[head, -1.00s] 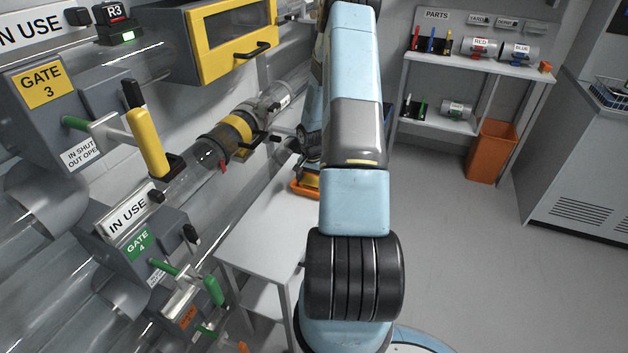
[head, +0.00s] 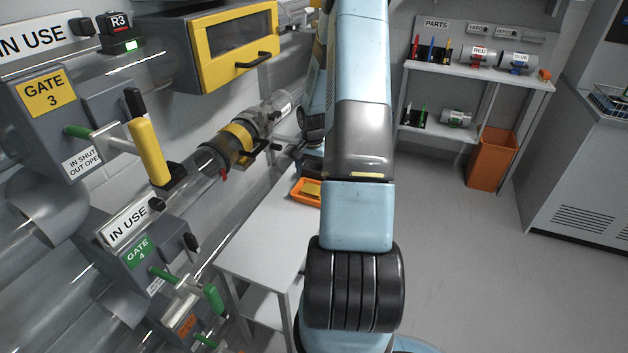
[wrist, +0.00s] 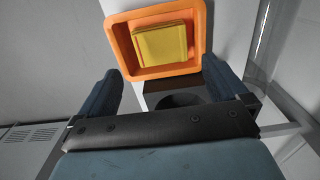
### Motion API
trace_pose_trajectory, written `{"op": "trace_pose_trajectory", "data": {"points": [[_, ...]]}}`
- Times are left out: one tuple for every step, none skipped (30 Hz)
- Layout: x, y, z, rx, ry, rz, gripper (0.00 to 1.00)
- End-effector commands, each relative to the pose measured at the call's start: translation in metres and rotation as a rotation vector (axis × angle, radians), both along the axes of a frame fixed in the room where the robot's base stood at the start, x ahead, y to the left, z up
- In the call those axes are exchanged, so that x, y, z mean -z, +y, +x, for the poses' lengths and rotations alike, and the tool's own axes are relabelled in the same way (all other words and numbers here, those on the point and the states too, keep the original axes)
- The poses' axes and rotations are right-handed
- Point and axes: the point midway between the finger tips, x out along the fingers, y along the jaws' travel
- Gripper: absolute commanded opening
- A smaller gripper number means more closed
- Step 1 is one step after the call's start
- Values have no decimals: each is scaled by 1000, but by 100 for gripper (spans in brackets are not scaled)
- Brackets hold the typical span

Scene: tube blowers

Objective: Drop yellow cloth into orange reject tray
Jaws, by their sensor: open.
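The orange reject tray (wrist: 205,40) lies in front of my gripper in the wrist view. The yellow cloth (wrist: 160,46), a folded square, lies inside the tray, apart from my fingers. My gripper (wrist: 172,90) is open, with its two dark fingers spread apart and nothing between them. In the head view the orange tray (head: 299,199) sits on a white table, with a bit of the yellow cloth (head: 312,188) showing in it. My arm hides the right part of the tray and the gripper's fingertips in that view.
The white table (head: 255,240) has bare room in front of the tray. Clear tubes and the Gate 3 (head: 45,95) and Gate 4 (head: 138,252) units line the left wall. An orange bin (head: 492,160) stands below the parts shelf (head: 480,75). Open floor lies at right.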

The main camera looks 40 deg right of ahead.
Motion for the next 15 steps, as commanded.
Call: {"op": "trace_pose_trajectory", "data": {"points": [[-9, 0, 0, 0, -2, -1, 100], [-13, 0, 0, -1, -2, -1, 100], [-17, 0, 0, -1, -2, -1, 100], [-21, 0, 0, 0, -1, -2, 100], [-23, 0, 0, 0, -1, -1, 100], [-27, 0, 0, 1, -1, -1, 100], [-28, 0, 0, 0, 0, 0, 100], [-30, 0, 0, 0, -1, 1, 100], [-32, 0, 0, -1, -1, 0, 100], [-34, 1, 0, -4, -1, -2, 100], [-37, 2, 0, -7, -2, -3, 100], [-43, 4, 1, -15, -4, -7, 100], [-48, 6, 1, -22, -5, -11, 100], [-54, 9, 2, -32, -7, -16, 100], [-65, 14, 2, -49, -11, -25, 100]]}}
